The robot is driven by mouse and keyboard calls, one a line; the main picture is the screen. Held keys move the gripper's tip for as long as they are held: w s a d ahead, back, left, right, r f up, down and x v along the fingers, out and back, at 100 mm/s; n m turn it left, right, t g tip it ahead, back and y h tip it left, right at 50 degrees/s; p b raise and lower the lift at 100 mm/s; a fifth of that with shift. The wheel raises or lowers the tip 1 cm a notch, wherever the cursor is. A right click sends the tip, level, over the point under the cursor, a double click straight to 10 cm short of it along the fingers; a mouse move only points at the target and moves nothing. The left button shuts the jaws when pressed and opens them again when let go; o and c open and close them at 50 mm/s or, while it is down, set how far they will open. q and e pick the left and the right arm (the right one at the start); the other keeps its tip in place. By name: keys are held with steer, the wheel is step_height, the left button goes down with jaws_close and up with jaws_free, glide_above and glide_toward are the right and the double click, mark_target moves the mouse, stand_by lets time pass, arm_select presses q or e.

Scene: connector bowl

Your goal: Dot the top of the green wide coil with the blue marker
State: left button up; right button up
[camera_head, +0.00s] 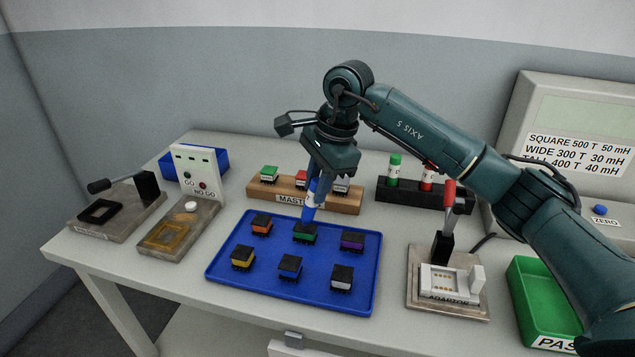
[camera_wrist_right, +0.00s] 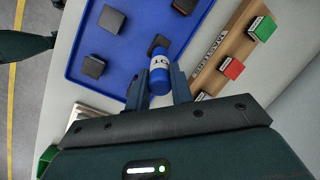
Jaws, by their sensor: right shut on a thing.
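My right gripper (camera_head: 314,178) is shut on the blue marker (camera_head: 310,202) and holds it slightly tilted, lower end down, over the blue tray (camera_head: 225,268). The green wide coil (camera_head: 305,235) has a black top and sits in the middle of the tray's back row, right below the marker. I cannot tell whether the marker's tip touches the coil's top. In the right wrist view the marker (camera_wrist_right: 160,76) is between the two fingers (camera_wrist_right: 160,88), with a dark coil top (camera_wrist_right: 160,42) just beyond its end. My left gripper is not in view.
Orange (camera_head: 262,224), purple (camera_head: 352,241), yellow (camera_head: 242,257), blue (camera_head: 290,267) and white (camera_head: 342,278) coils surround it. Behind the tray stand the wooden master block (camera_head: 345,204) and black marker rack (camera_head: 395,205). An adaptor fixture (camera_head: 447,295) and green bin (camera_head: 530,300) are right.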

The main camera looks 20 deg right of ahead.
steer(key=shift+f+b, duration=0.3)
steer(key=shift+f, duration=0.15)
stand_by(1.1)
steer(key=shift+r+p, duration=2.35)
steer(key=shift+r, duration=1.25)
